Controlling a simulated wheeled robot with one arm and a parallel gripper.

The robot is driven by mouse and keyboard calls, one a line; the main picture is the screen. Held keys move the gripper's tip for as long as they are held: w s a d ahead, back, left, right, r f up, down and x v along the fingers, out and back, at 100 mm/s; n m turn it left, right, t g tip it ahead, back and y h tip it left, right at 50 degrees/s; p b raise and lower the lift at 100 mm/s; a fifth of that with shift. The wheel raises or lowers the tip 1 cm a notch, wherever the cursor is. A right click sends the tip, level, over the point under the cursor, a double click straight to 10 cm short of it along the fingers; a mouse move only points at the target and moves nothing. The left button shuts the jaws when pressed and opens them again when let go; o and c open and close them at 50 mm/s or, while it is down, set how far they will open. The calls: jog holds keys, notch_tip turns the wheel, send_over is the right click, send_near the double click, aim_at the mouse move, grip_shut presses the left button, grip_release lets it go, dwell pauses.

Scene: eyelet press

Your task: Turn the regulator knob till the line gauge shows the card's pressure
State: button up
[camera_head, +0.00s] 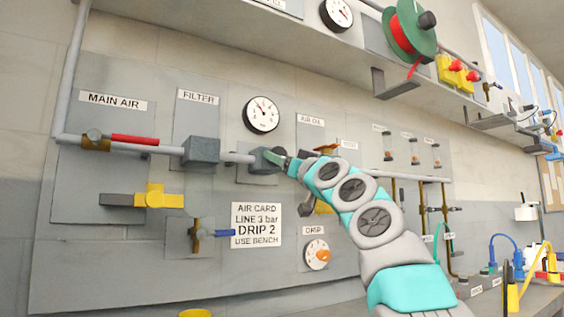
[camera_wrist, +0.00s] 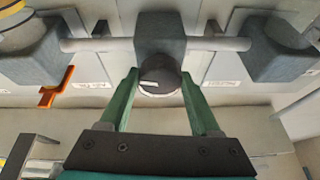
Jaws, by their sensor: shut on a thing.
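The regulator knob (camera_wrist: 160,76) is dark and round with a pale mark, under a grey regulator block (camera_wrist: 160,38) in the wrist view. My gripper (camera_wrist: 160,84) has its green fingers on both sides of the knob and is shut on it. In the head view my gripper (camera_head: 277,159) reaches the regulator from the right and hides most of the knob. The line gauge (camera_head: 261,114) is a round white dial above it, its needle pointing to the upper left; its figures are too small to read surely. The card (camera_head: 256,225) reads LINE 3 bar, DRIP 2, USE BENCH.
Left of the regulator are the filter block (camera_head: 201,150), the red main air lever (camera_head: 135,139) and a yellow valve (camera_head: 157,196). The orange drip knob (camera_head: 323,255) sits below my arm. An orange handle (camera_wrist: 57,88) shows near the fingers in the wrist view.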

jog(key=shift+a+m+t+h+p, duration=0.25)
jog(key=shift+m+h, duration=0.55)
jog(key=shift+m, duration=0.85)
jog(key=shift+d+m+t+h+p, duration=0.15)
jog(key=shift+m+t+h, duration=0.2)
jog(key=shift+m+h, duration=0.85)
jog(key=shift+a+m+t+h+p, duration=0.1)
jog(key=shift+m+t+h, duration=0.25)
jog(key=shift+m, duration=1.7)
jog(key=shift+s+m+h, duration=0.1)
jog(key=shift+m+h, duration=0.15)
jog(key=shift+m, duration=0.05)
jog(key=o, duration=1.4)
jog(key=shift+b+v, duration=2.35)
jog(key=shift+v, duration=1.55)
jog(key=shift+d, duration=0.1)
